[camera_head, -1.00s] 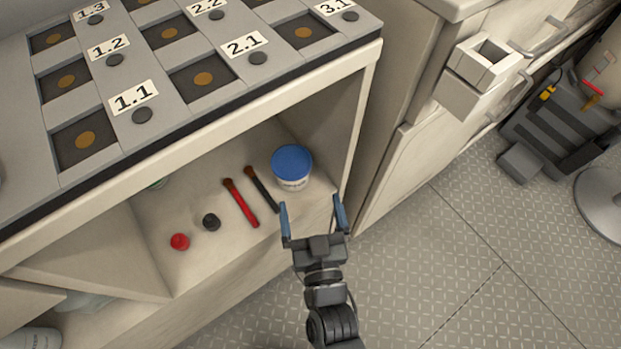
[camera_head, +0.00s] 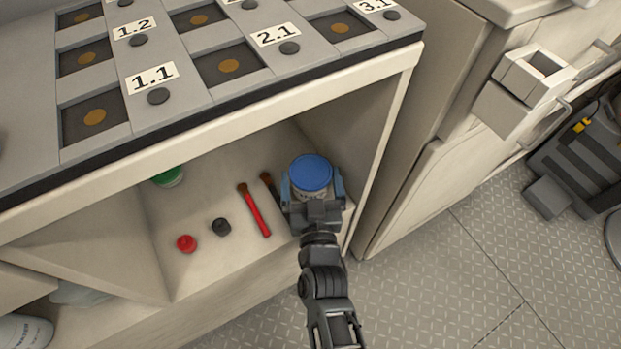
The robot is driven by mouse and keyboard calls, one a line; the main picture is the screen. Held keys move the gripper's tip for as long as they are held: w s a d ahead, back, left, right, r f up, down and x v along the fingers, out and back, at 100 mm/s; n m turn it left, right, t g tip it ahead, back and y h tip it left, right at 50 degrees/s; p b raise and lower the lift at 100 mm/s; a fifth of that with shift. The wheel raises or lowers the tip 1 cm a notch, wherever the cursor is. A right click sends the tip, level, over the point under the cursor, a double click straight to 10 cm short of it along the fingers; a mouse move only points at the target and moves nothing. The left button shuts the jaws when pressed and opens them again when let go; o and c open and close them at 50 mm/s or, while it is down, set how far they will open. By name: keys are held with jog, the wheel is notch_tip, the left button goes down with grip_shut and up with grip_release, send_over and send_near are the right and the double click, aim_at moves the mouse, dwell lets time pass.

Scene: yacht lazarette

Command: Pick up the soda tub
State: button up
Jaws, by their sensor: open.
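The soda tub (camera_head: 310,173) is a white tub with a blue lid, upright on the open shelf under the counter, near the shelf's right side. My gripper (camera_head: 313,189) is open, with one finger on the left and one on the right of the tub. The gripper body hides the tub's lower front. I cannot tell whether the fingers touch the tub.
A black-handled brush (camera_head: 269,184) lies close left of my gripper, partly hidden, with a red brush (camera_head: 254,211) beside it. A black cap (camera_head: 221,227), a red cap (camera_head: 186,243) and a green-lidded item (camera_head: 168,177) are farther left. The counter edge (camera_head: 250,119) overhangs; a side wall (camera_head: 380,150) stands right.

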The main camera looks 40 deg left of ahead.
jog(key=shift+c, duration=0.5)
jog(key=shift+r, duration=0.1)
jog(key=c, duration=1)
jog(key=shift+r, duration=0.1)
